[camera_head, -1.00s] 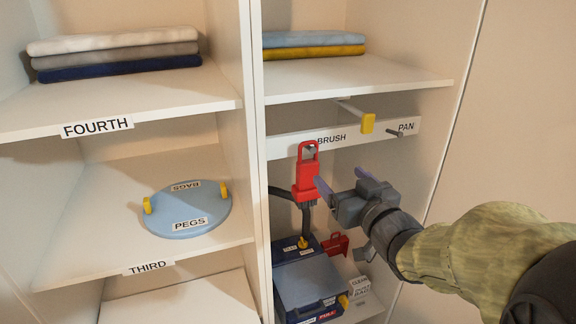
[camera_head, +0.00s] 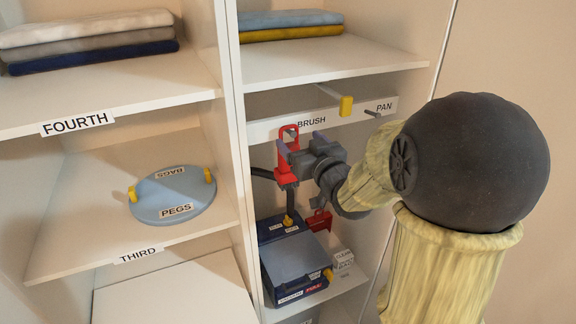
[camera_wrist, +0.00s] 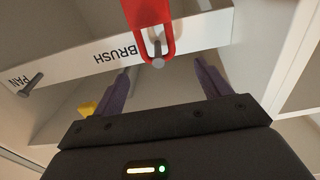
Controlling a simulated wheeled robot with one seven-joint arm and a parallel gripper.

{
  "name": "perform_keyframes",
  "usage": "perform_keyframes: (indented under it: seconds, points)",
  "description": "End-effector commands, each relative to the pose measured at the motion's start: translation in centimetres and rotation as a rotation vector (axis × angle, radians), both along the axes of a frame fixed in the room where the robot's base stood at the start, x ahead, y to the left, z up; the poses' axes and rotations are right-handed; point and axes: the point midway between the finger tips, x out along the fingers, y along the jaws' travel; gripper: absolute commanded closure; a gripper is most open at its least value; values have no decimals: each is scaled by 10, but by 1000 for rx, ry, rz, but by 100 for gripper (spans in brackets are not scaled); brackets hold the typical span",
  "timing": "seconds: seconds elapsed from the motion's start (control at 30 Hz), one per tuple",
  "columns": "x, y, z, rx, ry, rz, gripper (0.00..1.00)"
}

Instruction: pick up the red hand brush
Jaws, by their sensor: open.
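The red hand brush (camera_head: 282,161) hangs upright by its looped handle from the peg above it, on the white rail labelled BRUSH. My gripper (camera_head: 292,158) is at the brush's right side in the head view and hides part of it. In the wrist view my gripper (camera_wrist: 164,84) is open, with two purple fingers spread apart. The red brush (camera_wrist: 148,12) shows at the top there, its loop around the grey peg (camera_wrist: 158,62). The loop lies beyond the fingertips and roughly between their lines; I see no contact.
Below stand a blue toolbox (camera_head: 296,257), a small red item (camera_head: 319,222) and a white labelled box (camera_head: 343,260). An upright divider (camera_head: 234,150) is left of the brush.

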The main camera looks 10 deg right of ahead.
Motion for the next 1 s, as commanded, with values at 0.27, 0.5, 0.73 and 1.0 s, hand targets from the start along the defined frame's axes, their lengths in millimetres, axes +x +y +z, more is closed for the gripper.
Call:
perform_keyframes:
  seconds: [0.27,0.5,0.73,1.0]
  points:
    - [12,2,-3,2,4,1,24]
    - [36,9,-9,1,3,5,24]
    - [51,12,-12,1,1,3,24]
    - [51,11,-12,0,1,2,24]
